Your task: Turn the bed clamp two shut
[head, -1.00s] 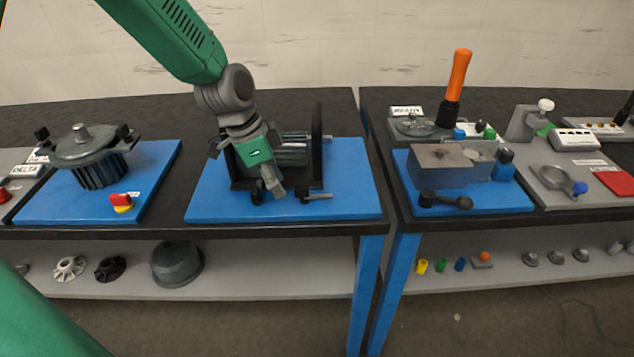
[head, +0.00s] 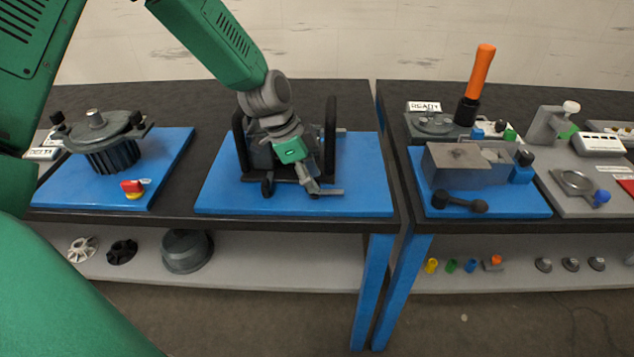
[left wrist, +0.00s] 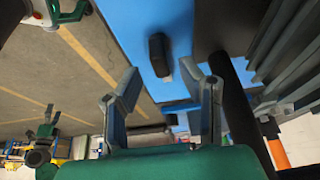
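The chain drive machine (head: 262,152) stands on a blue base plate (head: 225,195), with two dark upright side plates. Two bed clamps sit along its front. The left one shows as a black knob (head: 267,188). The right one has a grey handle (head: 331,192) pointing right, partly hidden by my gripper. No label shows which is clamp two. My left gripper (head: 313,187) is at the right clamp's handle; contact cannot be told. In the left wrist view its fingers (left wrist: 165,98) are spread apart, with a black knob (left wrist: 159,55) beyond the gap. My right gripper is not in view.
A motor-like unit (head: 110,150) with a red and yellow knob stands on another blue plate at left. A second table at right, across a narrow gap, holds a grey box (head: 455,167) and an orange-handled tool (head: 478,75). Loose parts lie on the lower shelf (head: 290,270).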

